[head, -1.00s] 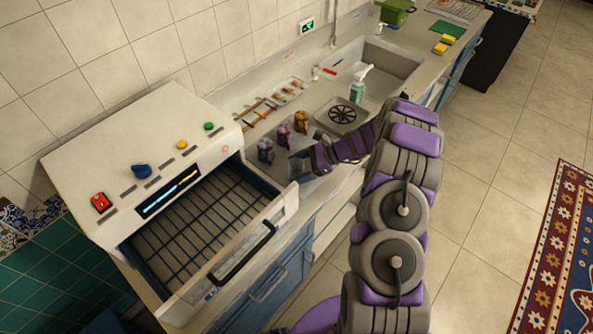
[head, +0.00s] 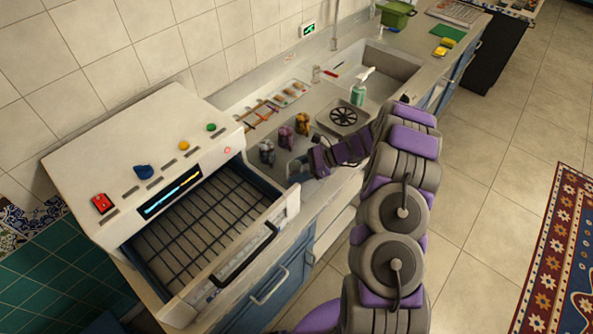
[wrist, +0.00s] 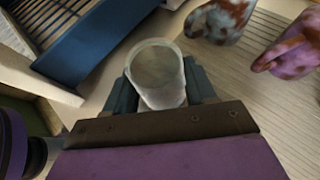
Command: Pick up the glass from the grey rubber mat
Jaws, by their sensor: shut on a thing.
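The glass (wrist: 157,68) is a clear, slightly cloudy tumbler in the middle of the wrist view, with its round rim towards the camera. My gripper (wrist: 160,90) is shut on it, with one dark finger on each side. In the head view my gripper (head: 299,170) is low over the counter's front part, right of the open drawer, and the glass is too small and covered to make out there. I cannot clearly pick out the grey rubber mat; a ribbed, pale surface shows beside the glass in the wrist view.
Several blotchy, lumpy objects (head: 267,151) stand close behind my gripper. The open drawer (head: 215,225) with a wire rack juts out on the left. A round black grate (head: 343,116), a spray bottle (head: 358,92) and the sink (head: 385,68) lie further right.

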